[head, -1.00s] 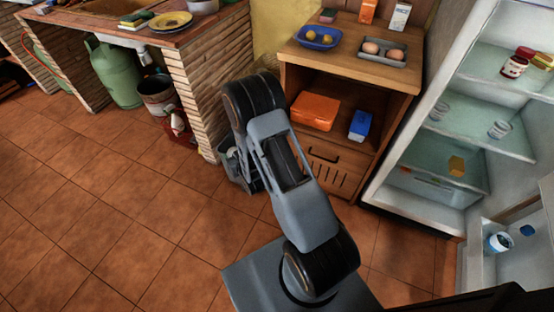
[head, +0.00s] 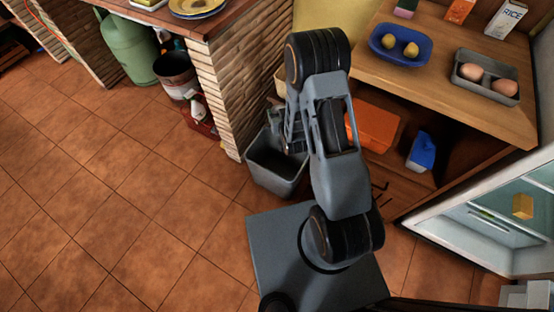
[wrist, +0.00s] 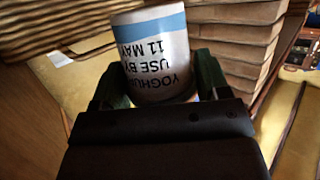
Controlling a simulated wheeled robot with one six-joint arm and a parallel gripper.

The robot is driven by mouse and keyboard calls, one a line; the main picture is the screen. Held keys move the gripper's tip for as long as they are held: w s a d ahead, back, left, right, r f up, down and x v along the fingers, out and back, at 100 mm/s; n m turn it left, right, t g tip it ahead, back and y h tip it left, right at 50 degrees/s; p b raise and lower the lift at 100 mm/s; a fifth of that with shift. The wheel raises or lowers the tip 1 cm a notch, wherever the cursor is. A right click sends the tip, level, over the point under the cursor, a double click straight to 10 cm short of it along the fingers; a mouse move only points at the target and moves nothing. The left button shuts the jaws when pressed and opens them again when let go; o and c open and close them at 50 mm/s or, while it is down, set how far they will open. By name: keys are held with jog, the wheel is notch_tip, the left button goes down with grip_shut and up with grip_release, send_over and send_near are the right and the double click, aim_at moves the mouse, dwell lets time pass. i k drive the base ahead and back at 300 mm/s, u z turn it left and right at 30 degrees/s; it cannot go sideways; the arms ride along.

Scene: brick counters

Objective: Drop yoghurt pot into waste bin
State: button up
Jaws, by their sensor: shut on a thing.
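The yoghurt pot (wrist: 155,55) is white with a blue band and black lettering that reads upside down in the wrist view. My gripper (wrist: 155,90) is shut on it, one finger on each side. In the head view my gripper (head: 292,135) is mostly hidden behind my arm, and I cannot make out the pot there. The waste bin (head: 272,175) is a grey open-topped container on the tiled floor, beside the brick pillar. In the head view my gripper appears over or near its rim; the exact height cannot be told.
A wooden cabinet (head: 440,85) stands to the right, with a blue bowl (head: 400,58) and an egg tray (head: 487,92) on top. An open fridge (head: 480,215) is at far right. A brick pillar (head: 222,85) stands behind the bin. The floor at left is clear.

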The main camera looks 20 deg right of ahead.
aim_at(282, 174)
jog(key=k, duration=0.9)
jog(key=u, duration=1.5)
jog(key=i, duration=1.2)
jog(key=z, duration=2)
